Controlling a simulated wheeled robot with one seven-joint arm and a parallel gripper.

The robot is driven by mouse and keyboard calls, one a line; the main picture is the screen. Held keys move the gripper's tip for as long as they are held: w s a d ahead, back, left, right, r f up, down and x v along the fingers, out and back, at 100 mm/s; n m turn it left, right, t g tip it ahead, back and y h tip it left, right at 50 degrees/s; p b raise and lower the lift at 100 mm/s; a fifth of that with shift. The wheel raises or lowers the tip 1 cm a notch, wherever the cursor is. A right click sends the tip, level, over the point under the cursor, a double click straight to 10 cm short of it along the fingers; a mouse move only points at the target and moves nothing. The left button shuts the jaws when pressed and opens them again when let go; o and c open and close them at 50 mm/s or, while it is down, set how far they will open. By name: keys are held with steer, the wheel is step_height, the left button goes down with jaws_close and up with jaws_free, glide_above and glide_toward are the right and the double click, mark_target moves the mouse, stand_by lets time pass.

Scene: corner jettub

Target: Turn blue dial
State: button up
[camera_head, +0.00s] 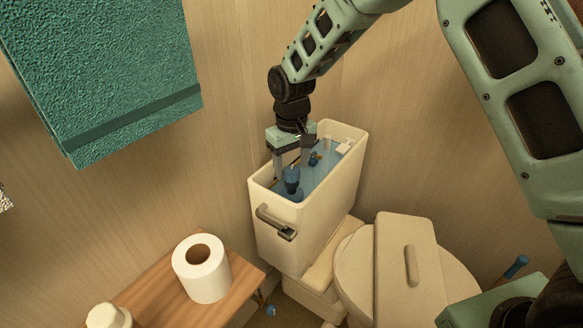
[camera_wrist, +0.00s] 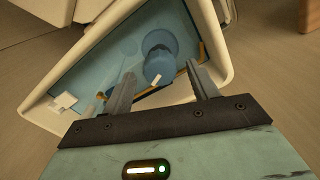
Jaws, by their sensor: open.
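The open cream toilet tank (camera_head: 300,236) holds blue water and fittings. A blue round-topped dial-like part (camera_head: 291,186) stands in the near end of the tank. It also shows in the wrist view as a blue cylinder (camera_wrist: 159,66). A smaller blue piece (camera_head: 314,159) sits farther back in the tank; I cannot tell for certain which is the dial. My gripper (camera_head: 291,172) points down into the tank, fingers apart and empty. In the wrist view, my gripper (camera_wrist: 160,72) has its fingers on either side of the blue cylinder's line; contact is not visible.
The tank rim (camera_head: 345,127) surrounds the gripper closely. A flush lever (camera_head: 275,222) is on the tank's front. The tank lid (camera_head: 408,270) lies on the toilet seat. A toilet roll (camera_head: 203,273) stands on a wooden shelf (camera_head: 165,295). A green towel (camera_head: 110,75) hangs at upper left.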

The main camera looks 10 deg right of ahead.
steer(key=shift+f, duration=0.7)
steer(key=c, duration=1)
steer(key=shift+r+n+p, duration=0.25)
steer(key=shift+n+p, duration=0.45)
steer(key=shift+p, duration=0.1)
steer(key=shift+f+n, duration=0.2)
steer(key=shift+n, duration=0.3)
steer(key=o, duration=1)
